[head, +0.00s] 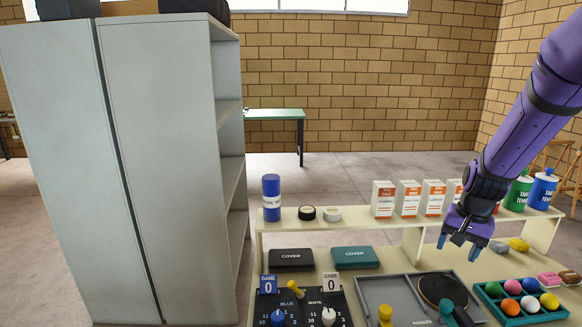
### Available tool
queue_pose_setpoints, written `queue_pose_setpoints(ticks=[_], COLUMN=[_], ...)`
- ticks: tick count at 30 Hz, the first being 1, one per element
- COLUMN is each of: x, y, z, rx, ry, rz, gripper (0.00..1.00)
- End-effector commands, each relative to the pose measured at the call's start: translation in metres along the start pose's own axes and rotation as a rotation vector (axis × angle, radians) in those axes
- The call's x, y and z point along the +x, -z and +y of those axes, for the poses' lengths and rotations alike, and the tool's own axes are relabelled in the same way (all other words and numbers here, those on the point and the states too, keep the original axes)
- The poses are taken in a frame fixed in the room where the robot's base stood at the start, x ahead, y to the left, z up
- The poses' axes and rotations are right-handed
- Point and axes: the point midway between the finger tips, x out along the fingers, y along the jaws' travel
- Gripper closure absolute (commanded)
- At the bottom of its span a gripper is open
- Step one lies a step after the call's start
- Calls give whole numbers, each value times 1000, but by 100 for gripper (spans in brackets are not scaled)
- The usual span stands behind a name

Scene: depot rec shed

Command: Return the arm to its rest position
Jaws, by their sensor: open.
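My gripper (458,242) hangs at the end of my purple arm on the right side of the head view. Its two blue fingertips point down and stand apart, with nothing seen between them. It is above the bench (341,257), over the back of a grey tray (373,284) and in front of the raised shelf. A dark round paddle (440,287) lies in the tray below it.
A row of white and orange boxes (407,198) stands on the shelf (345,222) left of and behind my gripper. Canisters (542,188) stand to the right. A ball tray (521,315) sits front right. A tall grey cabinet (165,170) fills the left.

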Motion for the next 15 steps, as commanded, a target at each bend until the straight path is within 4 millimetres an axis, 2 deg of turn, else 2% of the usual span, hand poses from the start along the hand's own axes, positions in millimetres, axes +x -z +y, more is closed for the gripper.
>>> queue_pose_setpoints(ticks=[1, 6, 15], x=[-18, -68, -141], y=[-8, -37, -98], z=[-4, -10, -8], rx=[-27, -121, -290], ry=[18, 60, 102], rz=[14, 52, 133], gripper=[37, 37, 37])
